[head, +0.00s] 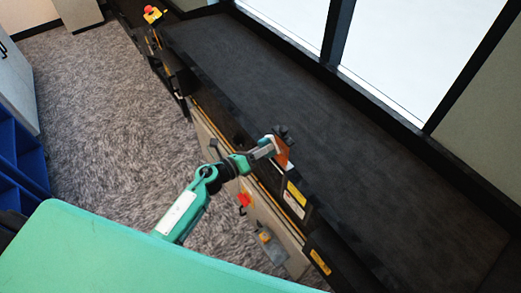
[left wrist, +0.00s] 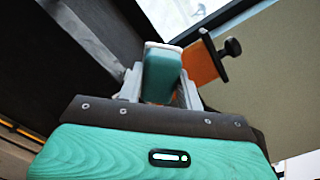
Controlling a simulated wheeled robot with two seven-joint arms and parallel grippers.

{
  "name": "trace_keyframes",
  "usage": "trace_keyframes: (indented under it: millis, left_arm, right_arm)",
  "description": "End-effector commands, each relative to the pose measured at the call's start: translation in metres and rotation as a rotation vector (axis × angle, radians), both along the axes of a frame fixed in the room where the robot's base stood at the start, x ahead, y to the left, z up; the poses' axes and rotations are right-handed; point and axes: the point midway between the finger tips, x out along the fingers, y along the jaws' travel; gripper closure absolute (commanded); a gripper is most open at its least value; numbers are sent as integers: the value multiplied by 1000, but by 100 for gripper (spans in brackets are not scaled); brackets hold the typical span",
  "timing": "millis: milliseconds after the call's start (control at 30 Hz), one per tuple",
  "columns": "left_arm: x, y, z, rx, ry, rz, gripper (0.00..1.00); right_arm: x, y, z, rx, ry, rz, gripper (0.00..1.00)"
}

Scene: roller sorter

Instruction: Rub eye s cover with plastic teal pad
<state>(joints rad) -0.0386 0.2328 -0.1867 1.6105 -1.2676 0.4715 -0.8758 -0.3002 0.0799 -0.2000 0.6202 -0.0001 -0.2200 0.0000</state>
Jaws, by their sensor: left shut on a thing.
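My left gripper (head: 273,147) reaches over the near edge of the dark conveyor, beside an orange bracket (head: 283,153) with a dark knob on top. In the left wrist view, the gripper (left wrist: 162,92) is shut on a teal pad (left wrist: 162,75) with a pale far edge, held between its two grey fingers. The orange bracket (left wrist: 203,62) and its black knob stand just to the right of the pad. I cannot tell whether the pad touches it. The eye's cover cannot be made out, and may be hidden behind the pad or bracket. My right gripper is out of view.
The dark conveyor bed (head: 330,130) is clear and runs along a wall with bright windows. Its side frame (head: 250,200) carries yellow labels and a red switch (head: 243,200). A red emergency button (head: 150,10) stands at the far end. Blue shelving (head: 20,160) is at left.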

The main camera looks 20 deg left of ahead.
Motion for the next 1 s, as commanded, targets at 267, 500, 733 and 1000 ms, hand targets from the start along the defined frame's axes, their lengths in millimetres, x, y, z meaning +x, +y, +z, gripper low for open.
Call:
trace_keyframes:
  millis: [267,500,733,1000]
  left_arm:
    - [-2,-5,1,0,-1,-1,82]
    - [-15,-19,1,-1,1,-1,82]
    - [-22,-27,1,0,-2,-1,82]
    - [-32,-43,1,-2,-1,-1,82]
  right_arm:
    - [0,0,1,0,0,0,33]
    - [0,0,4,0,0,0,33]
    - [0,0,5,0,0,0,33]
    - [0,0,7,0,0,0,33]
